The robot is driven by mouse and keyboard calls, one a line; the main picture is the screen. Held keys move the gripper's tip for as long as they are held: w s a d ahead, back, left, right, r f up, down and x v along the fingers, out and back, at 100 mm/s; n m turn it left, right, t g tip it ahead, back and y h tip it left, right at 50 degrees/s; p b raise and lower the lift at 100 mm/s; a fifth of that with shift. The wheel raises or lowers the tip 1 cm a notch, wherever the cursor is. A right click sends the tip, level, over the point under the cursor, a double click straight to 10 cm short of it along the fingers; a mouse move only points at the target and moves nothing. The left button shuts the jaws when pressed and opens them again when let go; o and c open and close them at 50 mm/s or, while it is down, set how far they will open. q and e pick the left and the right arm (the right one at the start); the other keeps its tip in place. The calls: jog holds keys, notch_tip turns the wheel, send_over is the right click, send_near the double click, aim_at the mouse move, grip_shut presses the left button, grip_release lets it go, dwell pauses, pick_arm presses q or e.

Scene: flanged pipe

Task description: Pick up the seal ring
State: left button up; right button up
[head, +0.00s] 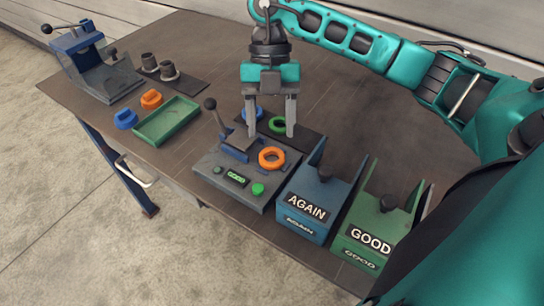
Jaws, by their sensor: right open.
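Several coloured rings are in the head view, and I cannot tell which one is the task's seal ring. A green ring (277,125) and a blue ring (259,113) lie on a dark mat behind the grey fixture. An orange ring (271,157) sits on the fixture's top. My right gripper (270,133) is open, pointing down, with nothing seen held. Its fingers appear on either side of the green ring, in front of part of the mat; the blue ring is partly hidden by a finger. My left gripper is not in view.
The grey fixture (211,173) has an upright lever. Blue AGAIN bin (307,207) and green GOOD bin (369,236) stand right of it. A green tray (166,123), a blue part (125,119), an orange part (151,99), grey flanged pieces (168,70) and a blue press (85,45) stand left.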

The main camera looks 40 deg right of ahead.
aim_at(272, 155)
jog(key=x, duration=0.5)
jog(key=shift+w+d+f, duration=0.15)
jog(key=shift+d+f, duration=0.1)
jog(key=c, duration=0.7)
jog(key=shift+r, duration=0.1)
